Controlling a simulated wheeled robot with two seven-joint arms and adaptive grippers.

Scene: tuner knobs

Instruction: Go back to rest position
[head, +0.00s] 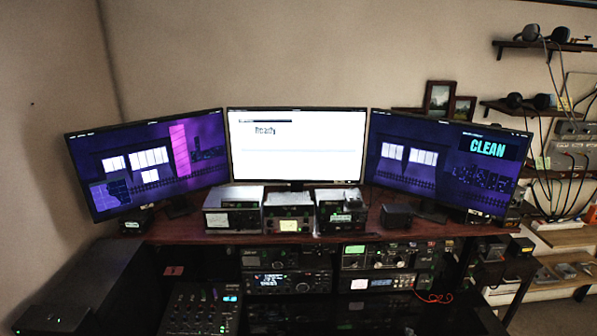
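Neither of my grippers shows in the head view. Several radio units with knobs stand under the raised shelf. The left stack has an upper radio (283,258) and a lower radio (288,283) with a lit display. The right stack has an upper radio (388,256) with a green display and round knobs, and a slimmer lower unit (378,283). The knobs are too small to tell how they are turned. Nothing touches the radios.
A mixer (200,308) lies on the dark desk at front left. Several boxes, one a meter box (289,212), stand on the wooden shelf (400,230) before three monitors, the middle one (296,146) reading "Ready". Wall shelves with headsets (532,33) are at right.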

